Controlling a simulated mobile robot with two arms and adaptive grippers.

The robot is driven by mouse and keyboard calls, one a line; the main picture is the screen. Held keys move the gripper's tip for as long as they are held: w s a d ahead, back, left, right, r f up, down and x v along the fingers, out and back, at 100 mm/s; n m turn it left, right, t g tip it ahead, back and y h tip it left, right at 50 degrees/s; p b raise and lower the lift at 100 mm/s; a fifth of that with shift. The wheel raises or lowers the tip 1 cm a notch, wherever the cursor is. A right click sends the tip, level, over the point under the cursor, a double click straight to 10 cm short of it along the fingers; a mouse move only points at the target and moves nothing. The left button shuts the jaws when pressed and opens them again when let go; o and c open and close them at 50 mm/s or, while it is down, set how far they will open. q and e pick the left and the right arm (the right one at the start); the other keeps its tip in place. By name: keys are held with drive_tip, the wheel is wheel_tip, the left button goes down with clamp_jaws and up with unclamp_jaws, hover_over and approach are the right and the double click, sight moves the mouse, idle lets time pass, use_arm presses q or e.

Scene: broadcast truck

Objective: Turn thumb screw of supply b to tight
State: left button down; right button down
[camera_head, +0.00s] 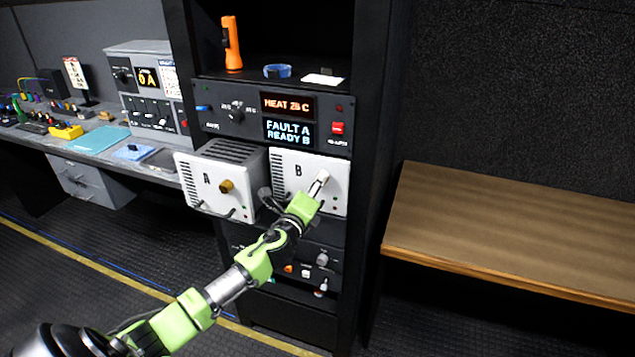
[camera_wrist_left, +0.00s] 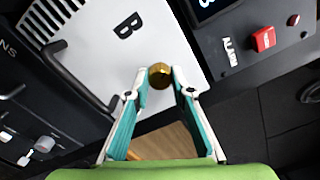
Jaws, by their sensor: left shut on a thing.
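Supply B (camera_head: 288,168) is a white-fronted box marked B, seated in the black rack; its face also fills the middle of the left wrist view (camera_wrist_left: 100,50). Its brass thumb screw (camera_wrist_left: 160,75) sits between the fingertips of my left gripper (camera_wrist_left: 160,82), which is shut on it. In the head view my left gripper (camera_head: 319,184) reaches the lower right of supply B's face and hides the screw. My right gripper is in neither view.
Supply A (camera_head: 205,188), with its own brass screw (camera_head: 226,186), juts out at the left. The panel above reads "FAULT A READY B" (camera_head: 289,132). A black handle (camera_wrist_left: 75,75) is beside the gripper. A wooden bench (camera_head: 510,225) stands at the right.

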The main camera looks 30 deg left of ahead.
use_arm(q)
drive_tip(key=m+p, duration=0.1)
drive_tip(key=m, duration=0.3)
drive_tip(key=shift+d+m+p, duration=0.1)
drive_tip(key=shift+m+p, duration=0.25)
drive_tip(key=shift+m, duration=0.75)
drive_tip(key=c, duration=1.8)
unclamp_jaws()
drive_tip(key=shift+o, duration=0.2)
drive_tip(key=shift+s, duration=0.1)
drive_tip(key=v, duration=1.1)
drive_tip(key=shift+s, duration=0.4)
drive_tip(key=shift+f, duration=0.1)
